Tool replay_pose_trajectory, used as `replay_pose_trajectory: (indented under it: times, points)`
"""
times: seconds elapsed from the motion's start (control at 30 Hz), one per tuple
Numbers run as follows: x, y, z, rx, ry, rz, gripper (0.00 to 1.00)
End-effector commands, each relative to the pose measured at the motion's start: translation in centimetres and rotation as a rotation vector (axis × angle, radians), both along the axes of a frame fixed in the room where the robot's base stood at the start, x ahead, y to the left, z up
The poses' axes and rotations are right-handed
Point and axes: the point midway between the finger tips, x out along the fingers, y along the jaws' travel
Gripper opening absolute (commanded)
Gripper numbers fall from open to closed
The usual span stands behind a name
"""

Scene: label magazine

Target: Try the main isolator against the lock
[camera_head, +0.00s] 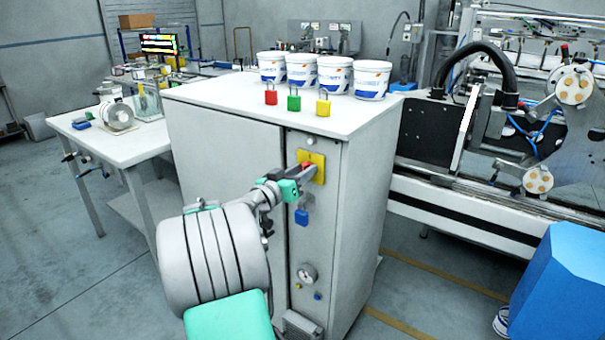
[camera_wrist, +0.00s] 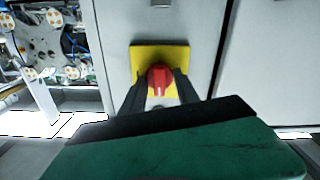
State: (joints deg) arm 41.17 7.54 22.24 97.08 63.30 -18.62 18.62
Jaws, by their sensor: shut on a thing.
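The main isolator is a red rotary handle (camera_wrist: 160,77) on a yellow plate (camera_wrist: 145,57), on the narrow front of a white cabinet. In the head view the yellow plate (camera_head: 318,161) is partly covered by my gripper. My gripper (camera_head: 305,170) is shut on the red handle, with one dark finger on each side of it in the wrist view (camera_wrist: 159,84). A blue padlock (camera_head: 301,216) hangs just below the plate in the head view. Whether its shackle passes through the isolator is hidden by my gripper.
On the white cabinet top (camera_head: 215,92) stand a red padlock (camera_head: 271,97), a green padlock (camera_head: 293,103), a yellow padlock (camera_head: 323,108) and several white tubs (camera_head: 335,76). A gauge (camera_head: 307,274) sits low on the cabinet front. A machine (camera_head: 470,200) stands to the right.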

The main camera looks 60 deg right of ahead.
Motion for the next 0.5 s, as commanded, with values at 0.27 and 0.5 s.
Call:
replay_pose_trajectory:
  times: [0.27, 0.5]
  points:
    - [-0.03, -0.01, 0.03, 0.000, 0.000, -0.001, 0.45]
    - [-0.01, 0.00, 0.01, 0.000, 0.000, 0.000, 0.59]
